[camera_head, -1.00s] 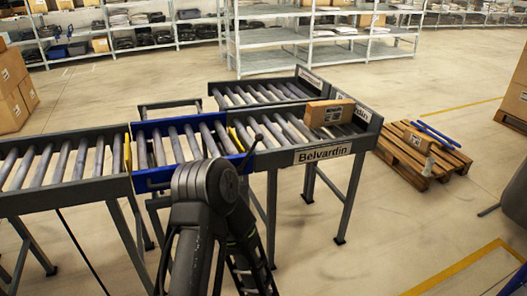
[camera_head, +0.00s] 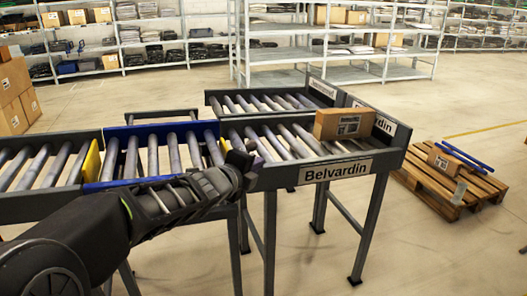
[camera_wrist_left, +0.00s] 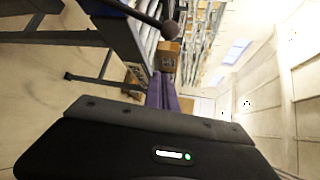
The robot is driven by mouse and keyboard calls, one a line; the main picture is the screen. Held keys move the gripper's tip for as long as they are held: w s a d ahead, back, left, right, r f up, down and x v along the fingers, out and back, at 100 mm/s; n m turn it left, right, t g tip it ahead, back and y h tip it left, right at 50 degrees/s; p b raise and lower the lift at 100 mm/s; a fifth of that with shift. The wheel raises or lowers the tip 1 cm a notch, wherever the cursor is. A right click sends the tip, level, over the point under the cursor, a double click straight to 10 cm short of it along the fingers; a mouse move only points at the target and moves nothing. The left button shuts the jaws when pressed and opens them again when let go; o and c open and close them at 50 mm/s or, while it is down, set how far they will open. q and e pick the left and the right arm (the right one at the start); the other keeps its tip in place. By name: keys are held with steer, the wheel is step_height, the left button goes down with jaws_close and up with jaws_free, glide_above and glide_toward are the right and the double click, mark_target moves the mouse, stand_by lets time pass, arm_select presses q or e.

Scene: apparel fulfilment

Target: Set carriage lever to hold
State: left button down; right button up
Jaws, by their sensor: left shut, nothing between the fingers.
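The blue carriage (camera_head: 122,184) sits in the conveyor line, with rollers and yellow end plates. My left arm reaches from the lower left across its front side, and my left gripper (camera_head: 243,160) is at its right end, by the joint with the Belvardin conveyor. In the left wrist view the purple fingers (camera_wrist_left: 163,76) are shut together with nothing between them. A dark round lever knob (camera_wrist_left: 170,30) on a thin rod shows beyond the fingertips, apart from them. In the head view I cannot clearly tell the lever from the gripper. My right gripper is not in view.
The Belvardin roller conveyor (camera_head: 337,170) stands to the right and holds a cardboard box (camera_head: 344,123). A wooden pallet (camera_head: 478,190) with a box and blue bars is on the floor further right. Shelves line the back. The floor in front of the conveyor is clear.

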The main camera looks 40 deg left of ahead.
arm_select(q)
steer(key=shift+s+d+m, duration=0.1)
steer(key=shift+s+m, duration=0.1)
steer(key=shift+m, duration=0.2)
steer(key=f+b+x, duration=0.1)
steer(key=b+x, duration=0.3)
steer(key=x, duration=0.6)
steer(key=a+p, duration=0.1)
steer(key=s+a+r+p, duration=0.1)
steer(key=p, duration=0.1)
steer(key=a+r+p, duration=0.1)
steer(key=shift+s+a+r, duration=0.1)
steer(key=shift+s+a, duration=0.1)
steer(key=shift+s, duration=0.15)
